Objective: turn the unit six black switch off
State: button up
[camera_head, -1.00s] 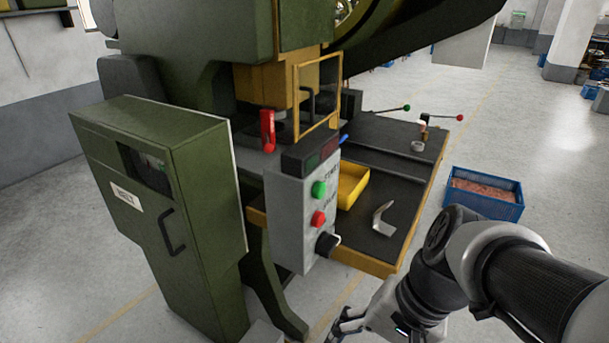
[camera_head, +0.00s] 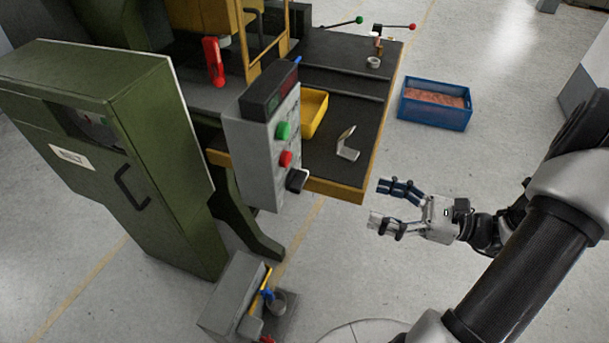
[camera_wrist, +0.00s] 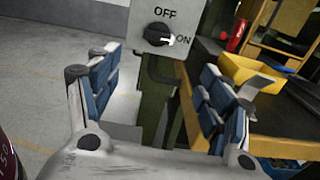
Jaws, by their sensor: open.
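The black switch (camera_head: 297,180) is a rotary knob low on the grey control box (camera_head: 258,150), below a green and a red button. In the wrist view the black switch (camera_wrist: 159,35) has a white pointer turned right towards "ON"; "OFF" is printed above it. My gripper (camera_head: 378,204) is open and empty, right of the box and apart from it. In the wrist view its fingers (camera_wrist: 150,95) are spread, with the switch beyond and above the gap between them. Whether the box bears a unit number cannot be read.
A green cabinet (camera_head: 150,130) stands left of the box. The dark machine table (camera_head: 335,120) with a yellow bin (camera_head: 313,112) and a bent metal piece (camera_head: 347,145) lies behind it. A blue crate (camera_head: 435,103) stands on the floor. A grey pedal unit (camera_head: 232,295) sits low in front.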

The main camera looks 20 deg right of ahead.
aim_at(304, 183)
jog(key=b+x, duration=0.2)
jog(key=x, duration=1.5)
jog(key=shift+a+b, duration=0.1)
jog(key=shift+b, duration=0.2)
jog(key=c, duration=1)
